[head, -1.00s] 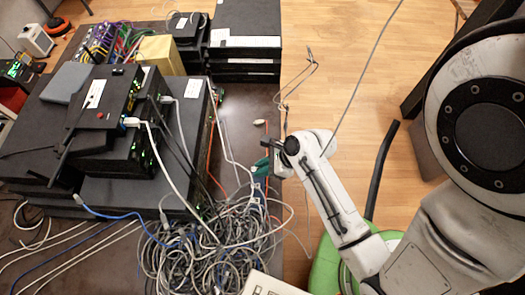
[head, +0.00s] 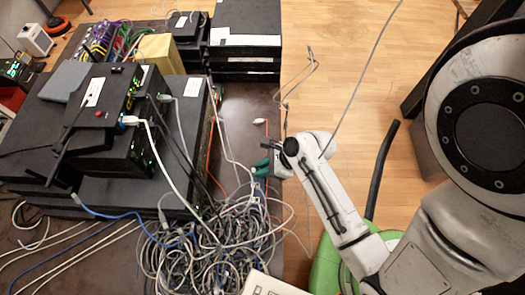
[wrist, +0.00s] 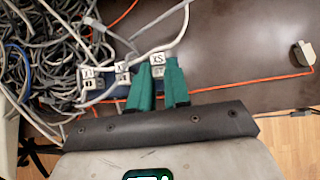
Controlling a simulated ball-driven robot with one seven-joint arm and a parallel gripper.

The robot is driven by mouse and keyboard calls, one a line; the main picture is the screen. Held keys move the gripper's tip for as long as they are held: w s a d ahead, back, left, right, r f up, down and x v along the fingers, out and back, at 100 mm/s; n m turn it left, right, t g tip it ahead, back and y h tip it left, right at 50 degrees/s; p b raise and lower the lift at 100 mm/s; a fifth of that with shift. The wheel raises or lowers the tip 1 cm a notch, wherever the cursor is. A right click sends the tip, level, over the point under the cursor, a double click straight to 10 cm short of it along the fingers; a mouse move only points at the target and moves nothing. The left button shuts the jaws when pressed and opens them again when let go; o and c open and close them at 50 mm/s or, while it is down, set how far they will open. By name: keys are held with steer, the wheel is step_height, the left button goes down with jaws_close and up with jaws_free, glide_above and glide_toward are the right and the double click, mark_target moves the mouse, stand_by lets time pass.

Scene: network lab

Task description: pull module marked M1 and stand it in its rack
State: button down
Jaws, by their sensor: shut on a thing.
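My gripper (wrist: 158,88) has two green fingers and is shut on a small module with a white label (wrist: 157,66). The label's print is too blurred to read surely, and I cannot make out M1. To its left stand two more white-labelled modules (wrist: 90,78) and (wrist: 122,72), by a dark blue rack-like block (wrist: 112,90) partly hidden by cables. I cannot tell whether the held module is clear of this block. In the head view my gripper (head: 262,168) is at the table's right edge, beside the cable tangle, and hides what it holds.
A grey cable tangle (head: 205,245) lies left of my gripper. Stacked black network boxes (head: 150,190) stand further left, and more black boxes (head: 245,45) at the back. An orange cable (wrist: 230,85) crosses the table.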

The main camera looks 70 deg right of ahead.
steer(key=shift+f, duration=0.35)
steer(key=c, duration=1)
jaws_free()
steer(key=v, duration=1)
steer(key=shift+s+r+b, duration=0.2)
steer(key=shift+r+b, duration=0.1)
steer(key=shift+r, duration=0.05)
